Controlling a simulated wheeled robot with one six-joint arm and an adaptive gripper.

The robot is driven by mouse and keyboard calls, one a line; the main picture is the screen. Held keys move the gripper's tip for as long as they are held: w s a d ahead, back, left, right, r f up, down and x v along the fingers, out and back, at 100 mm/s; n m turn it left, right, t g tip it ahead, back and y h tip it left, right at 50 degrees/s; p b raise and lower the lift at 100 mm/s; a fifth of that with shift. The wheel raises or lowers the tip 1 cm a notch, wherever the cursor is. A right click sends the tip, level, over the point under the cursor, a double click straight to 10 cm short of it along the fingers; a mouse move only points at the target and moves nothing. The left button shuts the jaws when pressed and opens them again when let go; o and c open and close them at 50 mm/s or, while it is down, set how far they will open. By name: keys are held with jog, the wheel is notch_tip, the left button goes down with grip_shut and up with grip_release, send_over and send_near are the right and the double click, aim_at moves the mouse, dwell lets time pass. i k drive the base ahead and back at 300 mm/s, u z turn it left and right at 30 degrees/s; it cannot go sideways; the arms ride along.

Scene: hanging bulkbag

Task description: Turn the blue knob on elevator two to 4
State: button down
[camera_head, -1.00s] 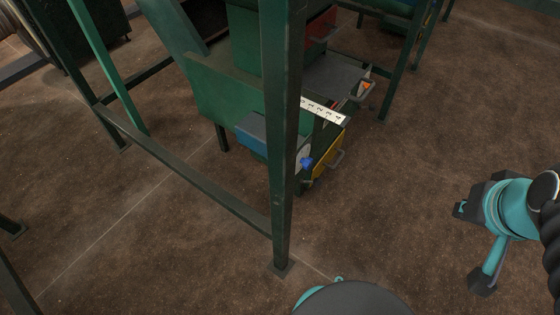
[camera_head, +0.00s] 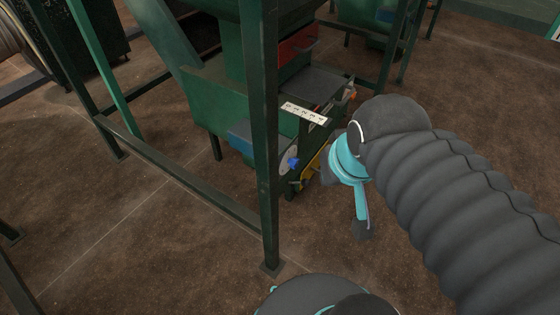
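The blue knob (camera_head: 293,163) sits on a pale round dial at the front of the green machine, low down and just right of the dark green post. A white strip with numbers (camera_head: 304,114) lies above it; the digits are too small to read surely. My arm's turquoise and dark end, with my gripper (camera_head: 328,172), is right of the knob in the picture, apart from it. The fingers are too small and dark to tell open from shut. I cannot tell which elevator this knob belongs to.
The dark green post (camera_head: 265,150) stands close left of the knob. A yellow part (camera_head: 314,166) is partly hidden behind my arm. A red box (camera_head: 298,43) and a blue box (camera_head: 241,138) are on the machine. Brown floor (camera_head: 470,90) is open at the right.

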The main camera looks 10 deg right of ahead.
aim_at(293, 162)
jog(key=z, duration=1.4)
jog(key=k, duration=0.45)
jog(key=u, duration=0.55)
